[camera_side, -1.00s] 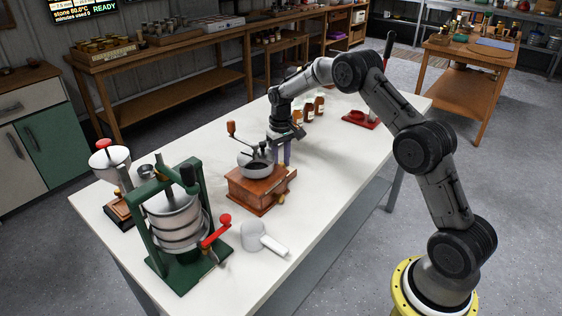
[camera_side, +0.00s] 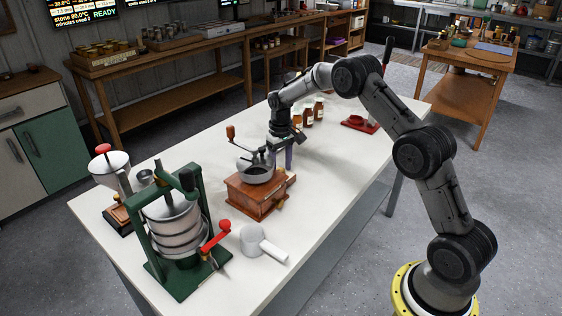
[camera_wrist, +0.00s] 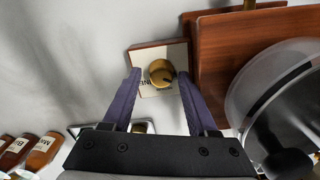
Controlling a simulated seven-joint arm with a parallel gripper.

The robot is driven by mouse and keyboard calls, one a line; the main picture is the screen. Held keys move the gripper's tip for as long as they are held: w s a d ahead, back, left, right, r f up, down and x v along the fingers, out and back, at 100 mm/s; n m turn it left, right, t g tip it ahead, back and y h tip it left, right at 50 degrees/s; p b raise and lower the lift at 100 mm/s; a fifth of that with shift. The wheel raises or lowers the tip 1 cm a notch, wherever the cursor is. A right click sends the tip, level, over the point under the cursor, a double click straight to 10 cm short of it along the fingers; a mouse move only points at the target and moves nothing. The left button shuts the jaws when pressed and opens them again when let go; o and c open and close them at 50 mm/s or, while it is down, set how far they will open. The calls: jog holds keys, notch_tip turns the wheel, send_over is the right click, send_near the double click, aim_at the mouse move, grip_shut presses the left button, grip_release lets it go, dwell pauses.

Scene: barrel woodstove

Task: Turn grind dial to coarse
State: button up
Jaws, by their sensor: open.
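The grinder is a wooden box (camera_side: 258,195) with a metal bowl (camera_side: 256,172) and a crank on top. It stands on the white table, and part of it shows at the right of the wrist view (camera_wrist: 215,65). A round brass dial (camera_wrist: 160,72) sits on a small pale lettered plate (camera_wrist: 145,57) beside the box. My gripper (camera_wrist: 159,77) is open, with one purple finger on each side of the dial. Gaps show between the fingertips and the dial, so I see no grip on it. In the side view my gripper (camera_side: 284,155) is just behind the grinder, and the dial is hidden.
A green press (camera_side: 178,240) with a red-handled lever stands front left. A white scoop (camera_side: 255,240) lies near the front edge. Small brown jars (camera_side: 308,114) stand behind my gripper and show in the wrist view (camera_wrist: 38,152). A red tool (camera_side: 361,123) is farther back.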

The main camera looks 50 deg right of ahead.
jog(key=shift+a+f, duration=0.1)
jog(key=shift+a, duration=0.1)
jog(key=m, duration=0.5)
jog(key=shift+m, duration=0.3)
jog(key=m, duration=0.6)
jog(key=shift+d, duration=0.1)
notch_tip(320, 180, up, 14)
notch_tip(320, 180, up, 10)
jog(key=t, duration=0.2)
send_over(280, 170)
jog(key=s+a, duration=0.2)
jog(key=a, duration=0.2)
jog(key=s+a+r+n+t, duration=0.1)
jog(key=s+a+r, duration=0.3)
jog(key=s+r, duration=0.2)
jog(key=shift+r+h, duration=0.2)
jog(key=shift+h, duration=0.1)
